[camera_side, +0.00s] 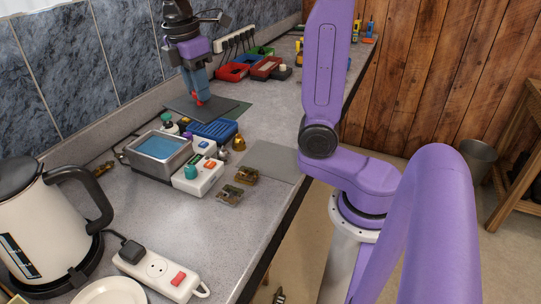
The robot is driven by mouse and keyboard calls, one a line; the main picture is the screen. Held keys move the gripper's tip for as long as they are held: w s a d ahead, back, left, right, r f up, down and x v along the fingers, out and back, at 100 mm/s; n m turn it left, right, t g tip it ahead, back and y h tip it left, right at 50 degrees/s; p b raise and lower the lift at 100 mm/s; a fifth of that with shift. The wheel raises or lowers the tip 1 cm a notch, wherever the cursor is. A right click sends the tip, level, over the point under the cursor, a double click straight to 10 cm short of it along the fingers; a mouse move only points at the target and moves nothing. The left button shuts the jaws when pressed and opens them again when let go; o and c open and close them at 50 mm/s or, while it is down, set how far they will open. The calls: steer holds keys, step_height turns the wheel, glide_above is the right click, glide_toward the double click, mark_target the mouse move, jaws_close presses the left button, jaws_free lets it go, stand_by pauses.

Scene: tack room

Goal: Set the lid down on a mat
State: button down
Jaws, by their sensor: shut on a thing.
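My gripper (198,94) points down at the back left of the counter. It is shut on the small red knob of the lid (219,107), a flat, dark grey rectangular plate. The lid lies level over part of a dark green mat (243,109), whose right edge shows beyond it. I cannot tell whether the lid touches the mat or hangs just above it. An open metal bath (165,172) with blue liquid stands nearer, left of the grey mat.
A blue rack (214,130), a white box with a green knob (197,177), a brass weight (238,143) and small circuit-like pieces (246,175) crowd around the bath. Red and green trays (232,71) stand behind. A kettle (35,225) and power strip (160,273) are at the front left.

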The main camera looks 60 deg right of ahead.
steer(key=s+d+f+m+y, duration=0.1)
steer(key=s+d+f+m, duration=1)
steer(key=m, duration=0.5)
steer(key=shift+g, duration=0.4)
steer(key=shift+w+d+f, duration=0.15)
steer(key=shift+w+f, duration=0.05)
steer(key=shift+f, duration=1)
steer(key=shift+w+d+f, duration=0.1)
steer(key=shift+w+f, duration=0.1)
steer(key=shift+f, duration=1.05)
steer(key=shift+w+d+f, duration=0.15)
steer(key=shift+w+f, duration=0.05)
steer(key=shift+f, duration=1)
steer(key=c, duration=0.8)
jaws_free()
steer(key=shift+f, duration=0.1)
